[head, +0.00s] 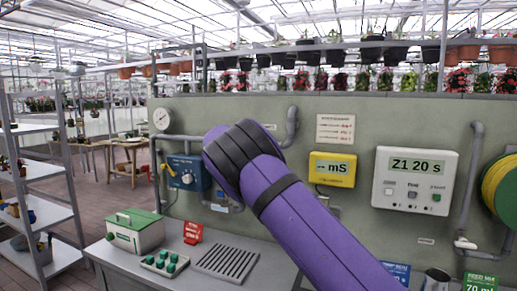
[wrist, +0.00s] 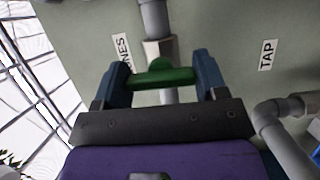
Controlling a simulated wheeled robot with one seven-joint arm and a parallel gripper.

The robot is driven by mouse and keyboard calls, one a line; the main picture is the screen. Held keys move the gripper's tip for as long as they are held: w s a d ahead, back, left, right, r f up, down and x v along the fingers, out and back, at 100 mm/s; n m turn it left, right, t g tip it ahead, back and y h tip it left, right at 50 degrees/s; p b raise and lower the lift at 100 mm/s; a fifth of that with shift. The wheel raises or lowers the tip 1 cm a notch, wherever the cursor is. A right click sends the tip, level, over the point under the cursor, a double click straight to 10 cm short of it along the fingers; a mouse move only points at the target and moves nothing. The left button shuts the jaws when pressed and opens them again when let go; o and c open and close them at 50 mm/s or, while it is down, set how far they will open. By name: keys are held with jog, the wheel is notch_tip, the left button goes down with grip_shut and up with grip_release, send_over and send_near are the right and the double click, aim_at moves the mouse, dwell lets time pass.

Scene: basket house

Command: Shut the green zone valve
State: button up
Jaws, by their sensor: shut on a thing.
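The green valve handle (wrist: 163,77) is in the middle of the wrist view, on a grey pipe fitting (wrist: 158,52) against the green-grey wall panel. The handle lies crosswise to the pipe in that view. My gripper (wrist: 162,68) has one blue finger at each end of the handle and is shut on it. In the head view my purple arm reaches to the panel and hides the valve and the gripper.
A label reading TAP (wrist: 267,56) and a bent grey pipe (wrist: 285,125) are right of the gripper. In the head view a blue box with a dial (head: 187,173) is beside my arm. The bench (head: 180,262) holds a green-and-white box (head: 135,233) and a slotted tray (head: 226,263).

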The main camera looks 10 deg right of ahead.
jog(key=shift+f, duration=0.15)
jog(key=o, duration=0.9)
jog(key=shift+o, duration=0.2)
jog(key=shift+a, duration=0.1)
jog(key=v, duration=1)
jog(key=shift+a, duration=0.25)
jog(key=shift+s, duration=0.15)
